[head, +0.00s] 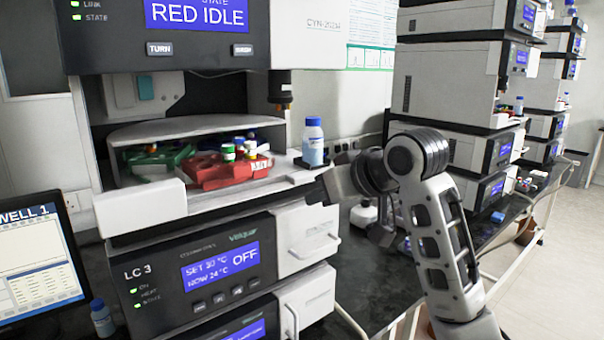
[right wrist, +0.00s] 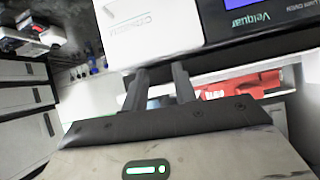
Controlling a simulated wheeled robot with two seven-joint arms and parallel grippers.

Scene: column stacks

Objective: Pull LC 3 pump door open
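The LC 3 stack fills the left half of the head view. Its module labelled LC 3 (head: 150,273) has a blue screen reading OFF and a white door (head: 300,236) with a handle at its right. A second white door (head: 307,298) with a vertical handle is on the module below, cut off by the frame. Neither door shows a clear gap. I cannot read which is the pump door. My right gripper (head: 318,190) is above and right of these doors, beside the tray shelf. In the right wrist view its fingers (right wrist: 160,90) are apart and empty. My left gripper is out of view.
An open shelf (head: 140,205) above holds red (head: 215,172) and green racks with small vials. A blue-capped bottle (head: 313,143) stands at its right end. A monitor (head: 40,265) is at left. More stacks (head: 450,85) stand along the dark bench at right.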

